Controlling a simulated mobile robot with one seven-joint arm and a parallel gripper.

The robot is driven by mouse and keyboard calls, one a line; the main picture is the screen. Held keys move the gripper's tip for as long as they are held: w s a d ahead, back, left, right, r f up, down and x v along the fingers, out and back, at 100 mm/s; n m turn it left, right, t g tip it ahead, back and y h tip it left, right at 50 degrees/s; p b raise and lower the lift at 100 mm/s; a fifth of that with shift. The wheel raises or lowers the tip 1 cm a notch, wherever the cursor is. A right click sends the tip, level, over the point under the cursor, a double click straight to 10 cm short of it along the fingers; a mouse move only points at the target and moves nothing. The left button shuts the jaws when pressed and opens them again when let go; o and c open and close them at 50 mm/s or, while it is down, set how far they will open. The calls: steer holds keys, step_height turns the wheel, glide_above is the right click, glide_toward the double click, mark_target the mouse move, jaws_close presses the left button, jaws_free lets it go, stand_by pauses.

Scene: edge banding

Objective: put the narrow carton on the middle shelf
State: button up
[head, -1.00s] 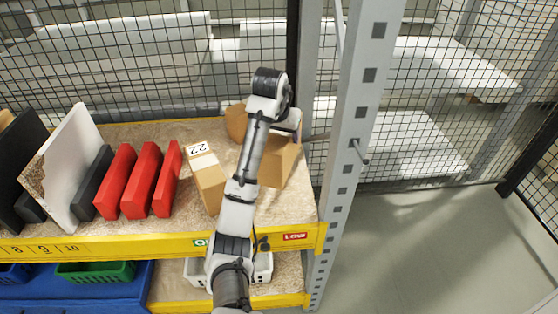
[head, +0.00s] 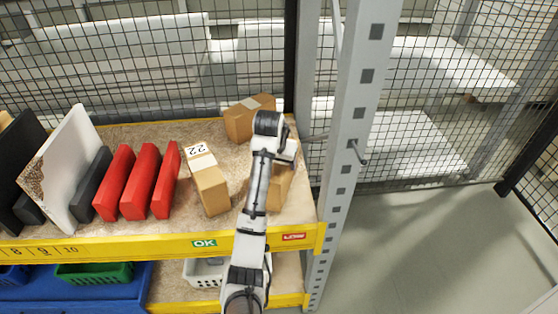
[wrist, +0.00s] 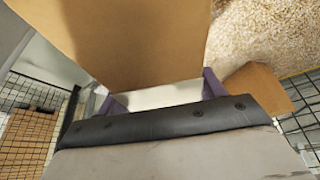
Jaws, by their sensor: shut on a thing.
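The narrow carton (head: 281,190) is a plain brown box in my gripper, at the right end of the upper visible shelf (head: 150,229). My arm covers its left part in the head view. In the wrist view the carton (wrist: 140,40) fills the upper middle, and my gripper (wrist: 160,93) is shut on it with a purple finger at each side. The fingers are hidden in the head view. I cannot tell whether the carton touches the shelf board. A lower shelf (head: 175,287) shows below; I cannot tell which shelf is the middle one.
A taped carton labelled 22 (head: 209,187) stands left of my arm. Another carton (head: 240,122) lies at the back. Red blocks (head: 139,182) and a white panel (head: 66,165) stand further left. A grey post (head: 351,140) rises close on the right. A white basket (head: 203,272) sits below.

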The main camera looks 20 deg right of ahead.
steer(key=shift+f, duration=0.1)
steer(key=o, duration=1.3)
steer(key=shift+c, duration=0.2)
steer(key=v, duration=0.8)
steer(key=shift+w, duration=0.2)
steer(key=shift+v, duration=2.15)
steer(key=shift+s, duration=0.1)
